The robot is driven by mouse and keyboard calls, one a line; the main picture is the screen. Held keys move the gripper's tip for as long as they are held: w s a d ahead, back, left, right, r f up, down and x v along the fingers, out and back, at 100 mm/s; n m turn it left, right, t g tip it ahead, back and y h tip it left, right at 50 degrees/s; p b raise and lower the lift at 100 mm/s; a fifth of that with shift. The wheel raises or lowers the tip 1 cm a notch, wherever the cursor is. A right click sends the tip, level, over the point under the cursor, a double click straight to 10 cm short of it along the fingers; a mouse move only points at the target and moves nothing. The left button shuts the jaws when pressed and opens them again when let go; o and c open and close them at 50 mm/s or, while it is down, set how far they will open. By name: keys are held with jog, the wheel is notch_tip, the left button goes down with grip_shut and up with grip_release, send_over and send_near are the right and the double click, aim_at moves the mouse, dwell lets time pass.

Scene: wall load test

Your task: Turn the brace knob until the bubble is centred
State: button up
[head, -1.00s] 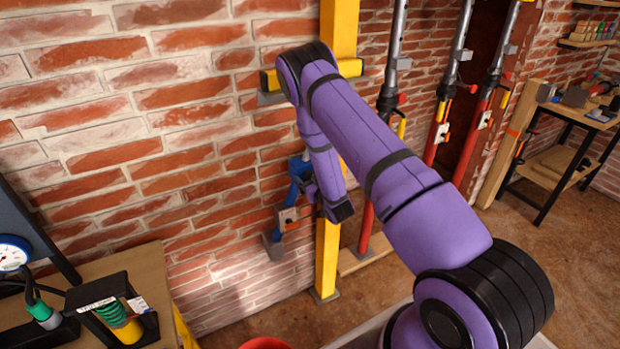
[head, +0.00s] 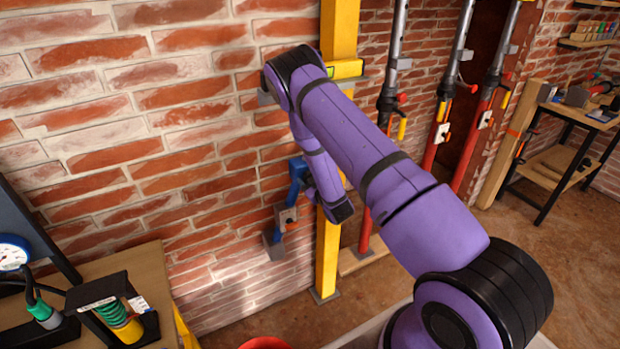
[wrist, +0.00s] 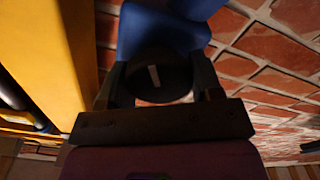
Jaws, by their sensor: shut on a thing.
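The brace's blue arm (head: 298,180) stands against the brick wall beside a yellow post (head: 327,262). In the wrist view, my gripper (wrist: 158,84) has its two fingers on either side of a round dark knob (wrist: 150,88) with a pale mark, and is shut on it. The blue brace part (wrist: 160,30) lies just beyond the knob. In the head view my purple arm hides the knob and the fingertips. A yellow crosspiece with a small green vial (head: 335,70) shows at the post, partly behind my arm. The bubble's place in it is too small to tell.
Red and grey props (head: 440,130) lean on the wall to the right of the post. A workbench (head: 565,155) stands at far right. A table with a gauge (head: 12,254) and a spring device (head: 115,308) is at lower left.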

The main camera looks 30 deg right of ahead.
jog(key=o, duration=0.9)
jog(key=shift+c, duration=0.2)
jog(key=shift+s, duration=0.15)
jog(key=s, duration=1)
jog(key=shift+s, duration=0.3)
